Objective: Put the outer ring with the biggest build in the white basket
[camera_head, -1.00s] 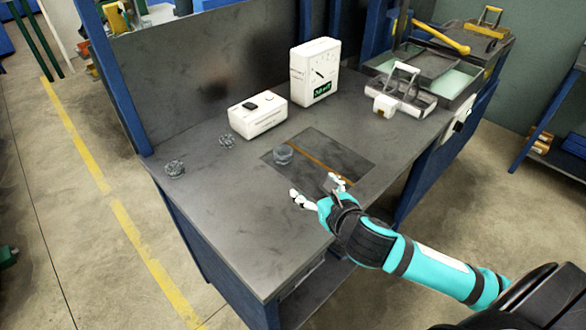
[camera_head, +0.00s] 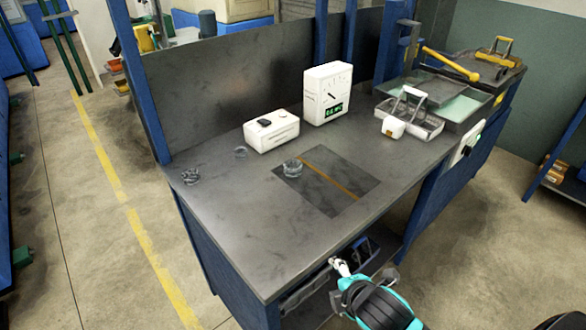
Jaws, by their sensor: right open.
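Three dark grey rings sit on the workbench top (camera_head: 235,225). One ring (camera_head: 293,168) is on the left part of a dark square plate, one ring (camera_head: 191,176) is near the bench's left corner, and a smaller-looking ring (camera_head: 240,152) is beside the white box. The rings are too small to compare their build surely. A pale basket (camera_head: 430,125) with a raised handle stands at the right rear of the bench. My right gripper (camera_head: 365,272) is open and empty, in front of the bench's front edge, away from the rings. My left gripper is out of view.
A low white box (camera_head: 271,132) and a white dial unit with green display (camera_head: 327,93) stand at the bench's back. A dark plate (camera_head: 335,195) with a yellow line lies mid-bench. Trays (camera_head: 470,110) fill the right end. The left front bench top is clear.

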